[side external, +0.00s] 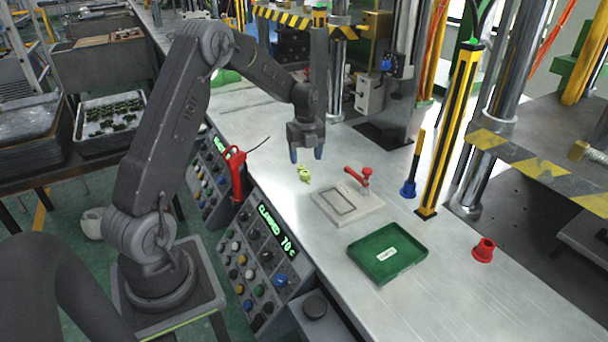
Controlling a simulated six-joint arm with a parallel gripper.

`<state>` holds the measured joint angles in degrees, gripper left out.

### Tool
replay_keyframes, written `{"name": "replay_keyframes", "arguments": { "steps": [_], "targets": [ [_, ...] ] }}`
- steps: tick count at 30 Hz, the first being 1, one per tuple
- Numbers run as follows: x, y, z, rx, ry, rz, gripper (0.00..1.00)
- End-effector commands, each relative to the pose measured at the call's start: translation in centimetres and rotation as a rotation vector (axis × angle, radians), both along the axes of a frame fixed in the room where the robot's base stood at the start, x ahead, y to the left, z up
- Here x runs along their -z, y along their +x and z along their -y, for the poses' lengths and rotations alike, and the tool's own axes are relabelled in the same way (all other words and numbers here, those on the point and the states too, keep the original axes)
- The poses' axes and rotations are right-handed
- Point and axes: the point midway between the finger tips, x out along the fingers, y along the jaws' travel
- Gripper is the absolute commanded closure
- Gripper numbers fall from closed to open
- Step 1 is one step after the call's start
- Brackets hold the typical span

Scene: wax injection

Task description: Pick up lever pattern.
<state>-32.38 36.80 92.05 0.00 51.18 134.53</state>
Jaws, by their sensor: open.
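The lever pattern looks to be the small yellow-green piece (304,173) lying on the metal bench, behind the pale flat block. Its fine shape is too small to make out.
A pale block with a rectangular recess (322,207) and a red toggle clamp (363,180) sits in front of the piece. A green tray (360,262), a red cup (484,249) and a blue-based brush (408,188) stand to the right.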

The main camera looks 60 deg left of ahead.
Motion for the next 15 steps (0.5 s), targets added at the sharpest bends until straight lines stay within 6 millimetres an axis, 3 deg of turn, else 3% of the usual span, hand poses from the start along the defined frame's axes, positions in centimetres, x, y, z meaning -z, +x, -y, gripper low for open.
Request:
{"name": "replay_keyframes", "arguments": {
  "steps": [7,15],
  "targets": [
    [1.9,-0.1,0.0,-0.001,-0.002,-0.002,0.37],
    [5.6,-0.1,-0.2,-0.001,-0.001,-0.002,0.37]
  ]
}}
